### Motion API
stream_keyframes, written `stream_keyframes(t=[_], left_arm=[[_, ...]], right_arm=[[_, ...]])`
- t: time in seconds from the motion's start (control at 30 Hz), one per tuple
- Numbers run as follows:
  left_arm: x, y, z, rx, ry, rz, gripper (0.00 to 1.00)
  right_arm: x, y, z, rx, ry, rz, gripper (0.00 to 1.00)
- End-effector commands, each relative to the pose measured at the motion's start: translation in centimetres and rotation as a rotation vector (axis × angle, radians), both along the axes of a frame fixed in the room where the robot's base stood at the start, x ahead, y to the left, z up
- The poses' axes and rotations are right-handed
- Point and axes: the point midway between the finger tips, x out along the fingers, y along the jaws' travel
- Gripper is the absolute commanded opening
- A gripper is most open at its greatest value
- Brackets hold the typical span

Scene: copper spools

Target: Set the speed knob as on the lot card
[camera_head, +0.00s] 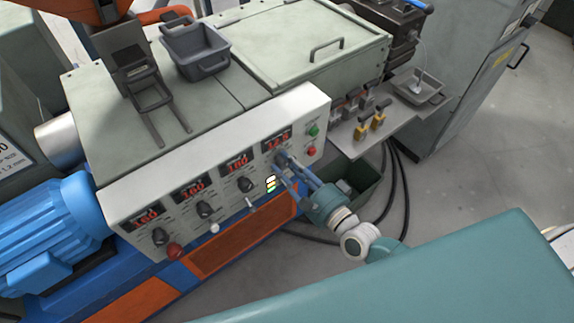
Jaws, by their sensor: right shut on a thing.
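A white control panel (220,183) on the front of a machine carries several black knobs, each under a red digital display. My right gripper (283,166) is at the rightmost knob (281,158), below the rightmost display (276,141). Its fingers are shut on that knob and partly hide it. The rightmost display seems to read about 32.5, but the digits are small. The other knobs (245,185) stand free to the left. I cannot make out a lot card. My left gripper is not in view.
A grey bin (198,50) stands on the machine top. A side shelf (384,128) holds yellow-handled tools and a metal tray (417,88). Black cables hang below it.

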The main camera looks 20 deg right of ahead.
Motion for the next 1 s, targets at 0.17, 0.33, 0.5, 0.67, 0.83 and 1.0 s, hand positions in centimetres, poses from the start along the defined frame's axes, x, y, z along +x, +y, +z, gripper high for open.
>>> stream_keyframes(t=[0.17, 0.33, 0.5, 0.67, 0.83, 1.0], left_arm=[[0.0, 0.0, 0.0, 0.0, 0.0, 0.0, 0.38], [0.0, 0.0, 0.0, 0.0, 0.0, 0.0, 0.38], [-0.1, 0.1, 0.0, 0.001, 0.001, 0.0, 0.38], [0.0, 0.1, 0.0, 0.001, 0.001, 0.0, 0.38], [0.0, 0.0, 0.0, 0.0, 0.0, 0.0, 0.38], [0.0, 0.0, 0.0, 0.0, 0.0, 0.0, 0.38]], right_arm=[[-0.3, 0.3, -0.3, -0.002, 0.008, 0.006, 0.41], [-0.1, 0.2, -0.2, -0.001, 0.004, 0.003, 0.46], [-0.2, 0.0, -0.1, -0.002, 0.002, 0.002, 0.46], [-1.8, -0.6, -0.1, -0.002, 0.004, 0.003, 0.46], [-5.2, -1.8, -0.1, -0.004, 0.007, 0.005, 0.46], [-8.5, -3.0, 0.0, -0.005, 0.007, 0.005, 0.46]])
